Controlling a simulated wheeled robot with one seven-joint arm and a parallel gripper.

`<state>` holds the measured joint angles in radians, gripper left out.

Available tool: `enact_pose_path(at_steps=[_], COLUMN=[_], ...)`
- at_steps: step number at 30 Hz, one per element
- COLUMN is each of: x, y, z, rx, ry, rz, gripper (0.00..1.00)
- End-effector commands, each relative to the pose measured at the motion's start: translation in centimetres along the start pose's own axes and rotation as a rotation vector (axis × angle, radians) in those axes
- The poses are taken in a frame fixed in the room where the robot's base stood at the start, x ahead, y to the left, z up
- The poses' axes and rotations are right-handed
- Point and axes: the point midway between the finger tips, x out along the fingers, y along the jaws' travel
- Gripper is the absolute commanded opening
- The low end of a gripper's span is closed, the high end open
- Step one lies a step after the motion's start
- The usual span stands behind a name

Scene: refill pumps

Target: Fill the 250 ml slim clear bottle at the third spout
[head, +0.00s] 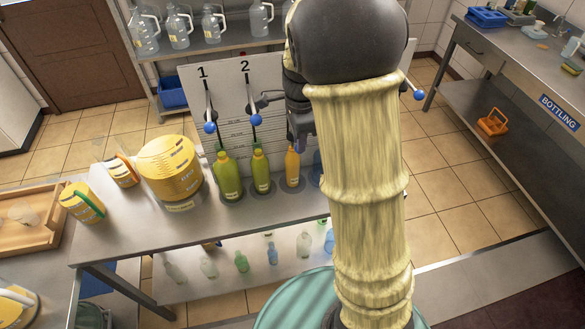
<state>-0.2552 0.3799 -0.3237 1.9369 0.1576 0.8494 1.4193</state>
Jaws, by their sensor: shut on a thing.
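In the head view my gripper (300,128) is at the third place in the pump row, to the right of lever 2. It is shut at lever height, on what seems to be the third lever; its jaws are partly hidden by my arm. A slim bottle (292,168) that looks orange stands upright just below it, third in the row. I cannot tell whether the colour is liquid in clear walls. Lever 1 (210,126) and lever 2 (254,119) hang with blue knobs. The third spout is hidden.
A green bottle (227,177) and a yellow-green bottle (261,172) stand left of the orange one. A blue bottle is partly hidden behind my arm. A large yellow container (170,168) stands on the bench's left. Several empty bottles stand on the shelf below.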

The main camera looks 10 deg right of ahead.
Motion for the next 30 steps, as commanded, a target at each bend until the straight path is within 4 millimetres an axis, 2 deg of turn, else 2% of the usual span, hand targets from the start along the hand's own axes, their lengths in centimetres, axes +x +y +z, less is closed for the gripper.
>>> enact_pose_path(at_steps=[3,4,30], x=[-0.7,-0.9,-8.0], y=[0.0,0.0,0.0], z=[0.0,0.0,0.0], rx=[0.0,0.0,0.0], ry=[0.0,0.0,0.0], rz=[-0.001,-0.001,-0.001], gripper=[0.04,0.0,0.0])
